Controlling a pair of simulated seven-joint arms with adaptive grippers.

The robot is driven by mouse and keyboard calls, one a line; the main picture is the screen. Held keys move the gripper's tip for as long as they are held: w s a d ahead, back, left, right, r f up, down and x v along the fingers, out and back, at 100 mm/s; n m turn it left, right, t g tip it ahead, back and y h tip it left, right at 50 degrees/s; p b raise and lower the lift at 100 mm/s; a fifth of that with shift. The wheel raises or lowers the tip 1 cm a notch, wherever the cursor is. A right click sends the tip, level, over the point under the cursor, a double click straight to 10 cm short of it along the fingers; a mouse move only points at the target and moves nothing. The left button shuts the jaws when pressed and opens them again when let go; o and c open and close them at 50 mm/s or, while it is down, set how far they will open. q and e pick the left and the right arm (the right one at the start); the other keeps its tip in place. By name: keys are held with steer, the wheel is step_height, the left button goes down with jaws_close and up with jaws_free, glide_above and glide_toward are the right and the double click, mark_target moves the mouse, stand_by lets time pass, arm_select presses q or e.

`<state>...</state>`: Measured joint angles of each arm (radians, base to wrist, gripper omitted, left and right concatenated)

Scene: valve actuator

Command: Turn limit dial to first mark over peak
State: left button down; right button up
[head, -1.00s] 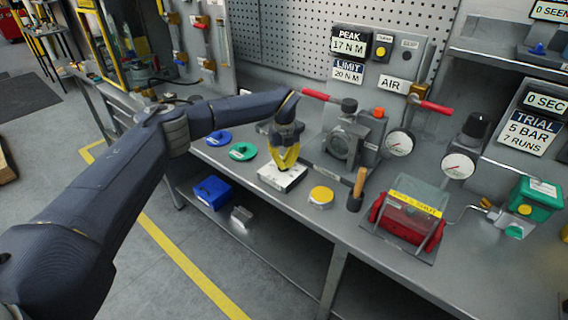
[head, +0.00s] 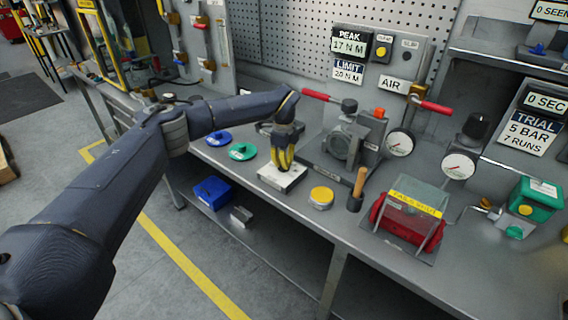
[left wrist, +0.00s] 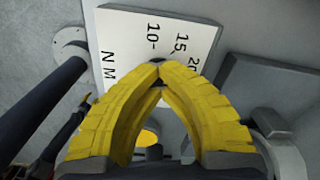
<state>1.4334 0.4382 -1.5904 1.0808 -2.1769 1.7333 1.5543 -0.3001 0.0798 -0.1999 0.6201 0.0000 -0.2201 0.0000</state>
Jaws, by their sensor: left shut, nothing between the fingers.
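The limit dial's white scale plate (head: 270,177) sits on a small box at the bench front. In the left wrist view the plate (left wrist: 122,52) shows marks 10, 15, 20 and N M. My left gripper (head: 286,167) points down over the plate with its yellow fingers together. The dial's knob and pointer are mostly hidden. The PEAK display (head: 349,42) reads 17 N M. The LIMIT display (head: 347,73) is blurred, its first digit a 2. My right gripper is out of view.
A yellow-topped round part (head: 321,195) and a wooden-handled tool (head: 359,184) stand right of the dial. Blue (head: 218,138) and green (head: 242,151) handwheels lie to its left. The grey actuator (head: 340,145) stands behind. A red-based guard box (head: 409,215) is farther right.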

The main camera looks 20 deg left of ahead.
arm_select(q)
steer(key=shift+s+a+f+n, duration=0.15)
steer(key=shift+a+n, duration=0.1)
steer(key=shift+n, duration=0.35)
steer(key=c, duration=2.1)
jaws_free()
steer(key=o, duration=0.8)
steer(key=shift+a, duration=0.1)
steer(key=o, duration=0.4)
steer(key=shift+d, duration=0.2)
steer(key=shift+r, duration=0.35)
step_height(320, 180, up, 11)
steer(key=shift+r, duration=0.2)
